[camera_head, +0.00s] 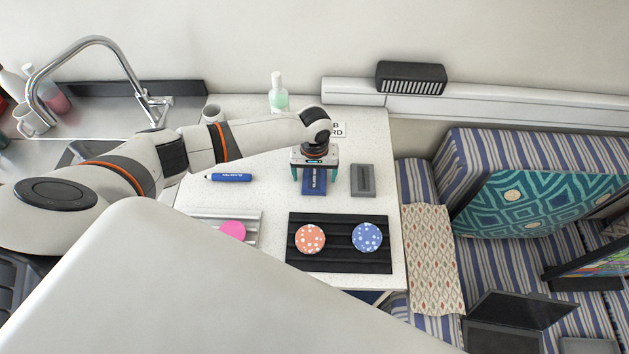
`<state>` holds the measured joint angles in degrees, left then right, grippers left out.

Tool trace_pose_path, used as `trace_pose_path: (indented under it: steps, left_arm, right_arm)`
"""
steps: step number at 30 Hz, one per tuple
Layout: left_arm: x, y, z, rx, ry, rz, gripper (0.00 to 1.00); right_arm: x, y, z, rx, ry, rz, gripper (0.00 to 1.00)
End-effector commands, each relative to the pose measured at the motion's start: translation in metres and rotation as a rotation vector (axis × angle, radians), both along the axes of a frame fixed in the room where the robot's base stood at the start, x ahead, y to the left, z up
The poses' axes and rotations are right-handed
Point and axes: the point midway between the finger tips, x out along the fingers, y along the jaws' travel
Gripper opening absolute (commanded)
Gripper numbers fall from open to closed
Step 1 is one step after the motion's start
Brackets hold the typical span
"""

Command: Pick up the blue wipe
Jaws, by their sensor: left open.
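The blue wipe (314,188) is a small dark blue rectangle with pale lettering, lying on the white speckled counter. My left gripper (315,176) is right over it, pointing down, with its teal fingers spread to either side of the wipe. The gripper body hides the wipe's far part. I cannot tell whether the fingers touch the wipe or the counter. My right gripper is not in view.
A grey block (362,181) lies close to the right of the wipe. A blue marker (229,177) lies to the left. A black ribbed tray (340,262) with an orange and a blue dotted disc is nearer. A bottle (278,93) stands at the back.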

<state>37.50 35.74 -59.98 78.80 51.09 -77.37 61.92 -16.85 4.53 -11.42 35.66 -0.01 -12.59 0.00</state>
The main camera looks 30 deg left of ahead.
Motion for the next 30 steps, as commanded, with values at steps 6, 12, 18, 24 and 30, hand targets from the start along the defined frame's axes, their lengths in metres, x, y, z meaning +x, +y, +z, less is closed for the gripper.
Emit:
trace_pose_path:
  steps: [6, 12, 18, 24, 30]
  left_arm:
    - [0.001, 0.0, -0.001, 0.0, -0.001, 0.0, 0.85]
    - [0.001, 0.0, -0.001, 0.0, -0.001, 0.0, 0.58]
    - [0.001, 0.0, -0.001, 0.0, -0.001, 0.0, 0.37]
    - [0.001, 0.0, 0.001, 0.0, -0.002, 0.001, 0.37]
    - [0.002, 0.0, 0.028, -0.002, -0.008, -0.001, 0.37]
  right_arm:
    - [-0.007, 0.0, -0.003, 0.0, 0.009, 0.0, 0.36]
    - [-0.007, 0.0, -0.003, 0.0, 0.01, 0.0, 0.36]
    - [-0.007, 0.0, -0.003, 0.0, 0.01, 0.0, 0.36]
    - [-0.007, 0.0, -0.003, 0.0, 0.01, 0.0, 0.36]
    - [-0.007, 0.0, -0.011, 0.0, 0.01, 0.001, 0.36]
